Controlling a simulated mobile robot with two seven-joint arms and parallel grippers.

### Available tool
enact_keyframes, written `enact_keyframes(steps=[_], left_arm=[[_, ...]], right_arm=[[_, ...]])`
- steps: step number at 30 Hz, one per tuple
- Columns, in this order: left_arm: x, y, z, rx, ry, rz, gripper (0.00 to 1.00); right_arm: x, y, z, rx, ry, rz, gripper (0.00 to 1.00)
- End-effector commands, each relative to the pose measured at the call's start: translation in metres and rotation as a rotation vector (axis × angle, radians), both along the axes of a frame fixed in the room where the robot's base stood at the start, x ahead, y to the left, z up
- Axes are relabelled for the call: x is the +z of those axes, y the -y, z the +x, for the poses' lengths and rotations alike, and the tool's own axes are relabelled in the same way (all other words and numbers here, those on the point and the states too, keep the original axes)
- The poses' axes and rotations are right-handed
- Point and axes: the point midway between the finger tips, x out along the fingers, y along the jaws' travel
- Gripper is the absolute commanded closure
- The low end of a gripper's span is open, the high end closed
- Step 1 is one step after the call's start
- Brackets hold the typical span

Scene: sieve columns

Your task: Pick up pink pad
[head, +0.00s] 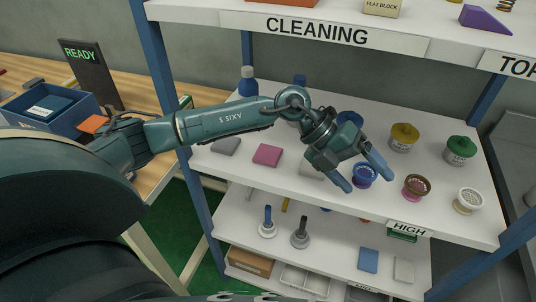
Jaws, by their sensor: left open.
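The pink pad (267,155) lies flat on the middle shelf, left of my left gripper. My left gripper (360,172) is open over the same shelf, its two blue fingers spread on either side of a blue sieve cup (365,175). I cannot tell whether the fingers touch that cup. My left arm passes behind and above the pink pad in the picture and leaves the pad's top in view. My right gripper is not in view.
A grey pad (225,146) lies left of the pink pad, and a pale pad (311,172) lies right of it, partly hidden by my gripper. Yellow (404,137), green (460,150), brown (416,187) and white (467,200) cups stand to the right. The CLEANING shelf (400,46) overhangs.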

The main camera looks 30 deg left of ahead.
Motion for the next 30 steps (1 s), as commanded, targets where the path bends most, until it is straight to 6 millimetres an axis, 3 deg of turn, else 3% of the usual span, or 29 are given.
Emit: enact_keyframes(steps=[1,6,9,11,15,30], left_arm=[[-0.009,-0.039,0.013,0.008,-0.005,0.18,0.16],[-0.017,-0.157,0.032,0.097,-0.094,0.644,0.16],[-0.009,-0.204,0.034,0.161,-0.145,0.808,0.16],[-0.005,-0.222,0.033,0.187,-0.167,0.869,0.16],[-0.009,-0.238,0.032,0.211,-0.191,0.923,0.16],[-0.071,-0.233,0.031,0.208,-0.189,0.92,0.16]], right_arm=[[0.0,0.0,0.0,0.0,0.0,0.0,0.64],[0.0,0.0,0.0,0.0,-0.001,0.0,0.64],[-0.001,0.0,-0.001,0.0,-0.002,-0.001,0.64],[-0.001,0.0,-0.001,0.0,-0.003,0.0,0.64],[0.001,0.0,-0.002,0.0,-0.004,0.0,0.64],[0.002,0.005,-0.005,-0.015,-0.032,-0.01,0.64]])
